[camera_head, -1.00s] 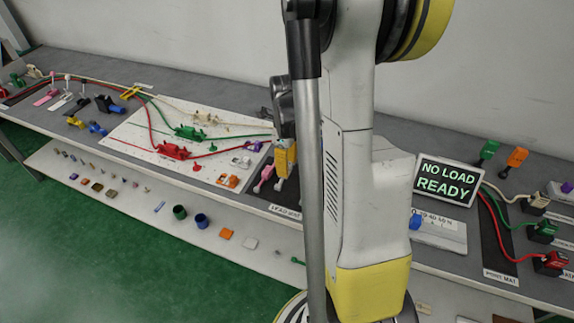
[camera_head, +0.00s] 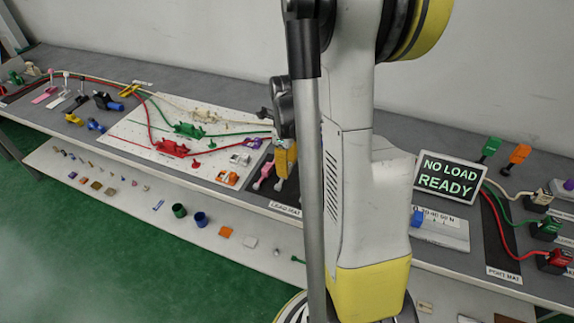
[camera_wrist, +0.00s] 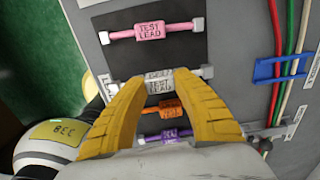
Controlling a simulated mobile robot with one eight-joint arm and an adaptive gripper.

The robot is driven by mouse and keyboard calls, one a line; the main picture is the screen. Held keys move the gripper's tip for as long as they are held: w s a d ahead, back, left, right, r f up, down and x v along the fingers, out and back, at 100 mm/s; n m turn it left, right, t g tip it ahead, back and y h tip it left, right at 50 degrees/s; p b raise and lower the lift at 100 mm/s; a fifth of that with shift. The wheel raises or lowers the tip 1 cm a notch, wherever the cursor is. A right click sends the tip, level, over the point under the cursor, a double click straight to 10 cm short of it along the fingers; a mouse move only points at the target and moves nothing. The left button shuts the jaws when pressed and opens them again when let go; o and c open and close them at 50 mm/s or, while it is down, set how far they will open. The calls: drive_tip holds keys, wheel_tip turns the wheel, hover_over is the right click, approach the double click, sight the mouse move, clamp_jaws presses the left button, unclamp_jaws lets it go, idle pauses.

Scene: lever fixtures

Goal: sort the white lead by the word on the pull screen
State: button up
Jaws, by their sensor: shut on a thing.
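The white test lead (camera_wrist: 160,88) lies crosswise between my gripper's yellow fingertips in the wrist view, with pale blocks at its ends. My gripper (camera_wrist: 159,80) is shut on it; I cannot tell whether it is clear of the mat. The pull screen (camera_head: 448,176) reads "NO LOAD READY".
Red (camera_head: 170,148) and green (camera_head: 188,130) clamp-like fixtures with cables stand on the white board left of my gripper. The dark port mat (camera_head: 498,238), with cabled blocks beside it, is at the right. A lower shelf (camera_head: 130,185) holds several small objects.

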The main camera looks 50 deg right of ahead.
drive_tip(key=shift+f, duration=0.1)
idle(0.3)
drive_tip(key=shift+f+b, duration=0.65)
drive_tip(key=shift+f, duration=0.05)
drive_tip(key=shift+f, duration=0.1)
drive_tip(key=shift+f+b, duration=0.5)
drive_tip(key=shift+b, duration=0.05)
drive_tip(key=o, duration=1.7)
drive_tip(key=shift+r, duration=0.2)
